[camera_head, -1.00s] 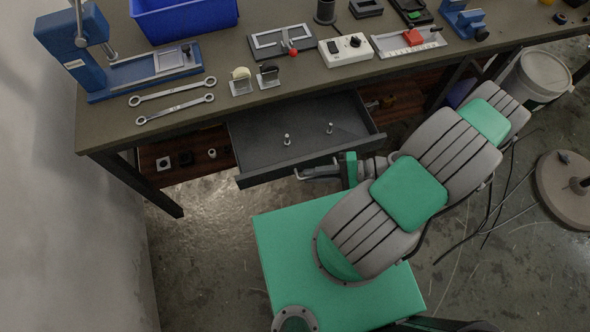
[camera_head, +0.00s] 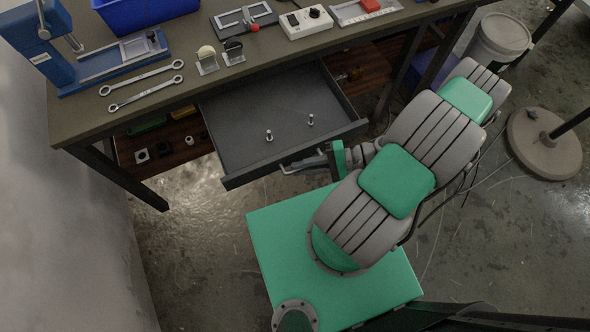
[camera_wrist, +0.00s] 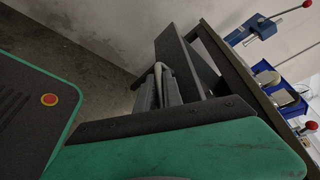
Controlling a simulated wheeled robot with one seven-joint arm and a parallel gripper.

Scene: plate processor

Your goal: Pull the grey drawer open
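The grey drawer (camera_head: 235,125) is pulled well out from under the workbench in the head view. Two small metal pegs stand upright inside it. My gripper (camera_head: 292,167) is at the front of the drawer, near the middle of its front panel. In the wrist view, the drawer's dark front panel (camera_wrist: 185,60) stands just beyond my gripper (camera_wrist: 162,75). The fingers appear closed around the handle, which is mostly hidden between them.
The workbench (camera_head: 75,115) carries two wrenches (camera_head: 146,85), a blue press (camera_head: 50,45), a blue bin (camera_head: 145,12) and a white box (camera_head: 306,22). A low shelf (camera_head: 165,150) holds small parts. A white bucket (camera_head: 500,38) and a round stand base (camera_head: 545,143) are at right.

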